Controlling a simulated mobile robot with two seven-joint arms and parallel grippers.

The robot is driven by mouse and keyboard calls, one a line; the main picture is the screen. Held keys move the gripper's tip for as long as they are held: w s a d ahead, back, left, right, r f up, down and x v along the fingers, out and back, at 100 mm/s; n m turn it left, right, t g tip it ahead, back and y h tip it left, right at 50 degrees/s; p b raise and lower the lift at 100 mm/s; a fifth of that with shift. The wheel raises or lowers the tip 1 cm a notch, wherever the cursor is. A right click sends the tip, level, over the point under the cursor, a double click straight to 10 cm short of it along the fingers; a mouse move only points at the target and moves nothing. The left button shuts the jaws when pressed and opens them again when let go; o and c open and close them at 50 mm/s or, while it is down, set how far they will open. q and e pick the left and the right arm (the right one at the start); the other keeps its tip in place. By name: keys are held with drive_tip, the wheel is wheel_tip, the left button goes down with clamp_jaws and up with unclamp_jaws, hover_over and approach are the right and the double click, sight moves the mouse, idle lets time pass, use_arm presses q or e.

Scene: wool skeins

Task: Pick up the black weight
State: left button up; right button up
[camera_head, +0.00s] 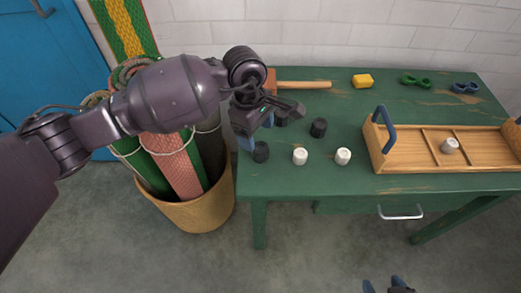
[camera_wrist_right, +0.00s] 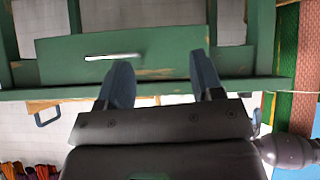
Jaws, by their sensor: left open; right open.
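Three black weights show in the head view: one (camera_head: 261,152) near the table's front left, one (camera_head: 318,128) further right, and one (camera_head: 281,119) partly hidden behind my left gripper. My left gripper (camera_head: 257,133) is open and tilted downward, over the table's left end close to the front-left black weight; I cannot tell whether it touches it. My right gripper (camera_head: 388,286) shows at the bottom edge, away from the table; in the right wrist view (camera_wrist_right: 162,82) its fingers are apart with nothing between them.
Two white weights (camera_head: 300,156) (camera_head: 343,156) stand on the green table (camera_head: 345,190). A third white weight (camera_head: 449,145) sits in the wooden tray's (camera_head: 400,160) middle compartment. A basket (camera_head: 205,214) of rolls stands left.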

sight(260, 147)
use_arm(q)
drive_tip(key=f, duration=0.2)
drive_tip(key=f+b, duration=0.1)
drive_tip(key=f, duration=0.1)
drive_tip(key=d+f, duration=0.1)
drive_tip(key=f, duration=0.1)
drive_tip(key=shift+s+f+b, duration=0.3)
drive_tip(key=shift+s+f, duration=0.05)
drive_tip(key=shift+r, duration=0.1)
drive_tip(key=c, duration=1.3)
drive_tip(key=shift+o, duration=0.2)
drive_tip(key=shift+r, duration=0.1)
